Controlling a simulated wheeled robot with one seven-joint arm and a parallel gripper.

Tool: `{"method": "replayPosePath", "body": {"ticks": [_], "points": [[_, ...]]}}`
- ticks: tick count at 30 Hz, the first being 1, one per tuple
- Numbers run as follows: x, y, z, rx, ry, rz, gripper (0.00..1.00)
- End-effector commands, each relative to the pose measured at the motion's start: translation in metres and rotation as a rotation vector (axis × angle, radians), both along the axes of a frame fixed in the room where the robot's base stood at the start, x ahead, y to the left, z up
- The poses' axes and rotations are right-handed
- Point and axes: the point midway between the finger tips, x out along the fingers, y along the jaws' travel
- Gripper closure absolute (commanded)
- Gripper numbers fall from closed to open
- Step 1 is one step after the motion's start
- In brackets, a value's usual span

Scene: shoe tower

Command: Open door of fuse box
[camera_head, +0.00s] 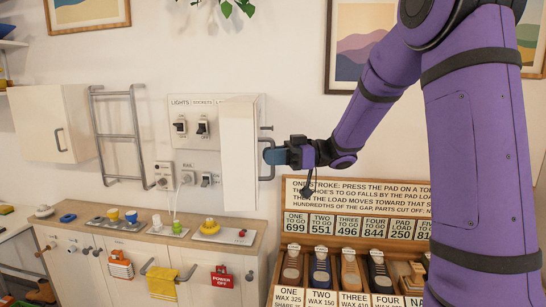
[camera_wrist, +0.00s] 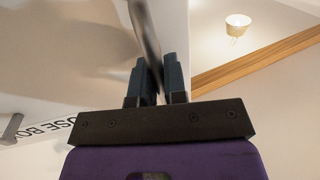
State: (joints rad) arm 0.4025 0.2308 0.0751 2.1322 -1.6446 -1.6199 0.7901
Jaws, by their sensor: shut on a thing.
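The fuse box (camera_head: 193,123) is a pale wall panel with switches, labelled for lights and sockets. Its white door (camera_head: 239,150) stands partly swung out at the panel's right side and hides part of the panel. A dark bar handle (camera_head: 268,144) is on the door's outer face. My gripper (camera_head: 268,156) reaches in from the right with its blue fingers at the handle. In the wrist view my gripper (camera_wrist: 158,80) is shut on the handle (camera_wrist: 146,35), which runs between the two fingers. Part of a "FUSE BOX" label (camera_wrist: 55,129) shows at the lower left.
A wooden-topped counter (camera_head: 150,233) with knobs and hanging cloths stands below. A metal rack (camera_head: 119,135) and white cabinet (camera_head: 53,123) are on the wall to the left. A sign and shoe display (camera_head: 355,195) stand at lower right, below my arm.

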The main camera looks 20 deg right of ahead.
Motion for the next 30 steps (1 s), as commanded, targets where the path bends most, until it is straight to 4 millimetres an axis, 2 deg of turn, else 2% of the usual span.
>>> {"method": "replayPosePath", "body": {"ticks": [6,7,8,19,23,30], "points": [[0.001,-0.001,0.000,0.000,0.001,-0.003,1.00],[0.001,-0.001,0.000,0.000,0.001,-0.003,0.85],[0.001,-0.001,0.000,0.000,0.001,-0.003,0.78],[0.000,-0.005,0.000,0.000,0.000,-0.003,0.78],[-0.004,-0.020,0.000,0.000,0.000,-0.004,0.78],[-0.014,-0.064,0.000,-0.001,0.000,-0.006,0.78]]}}
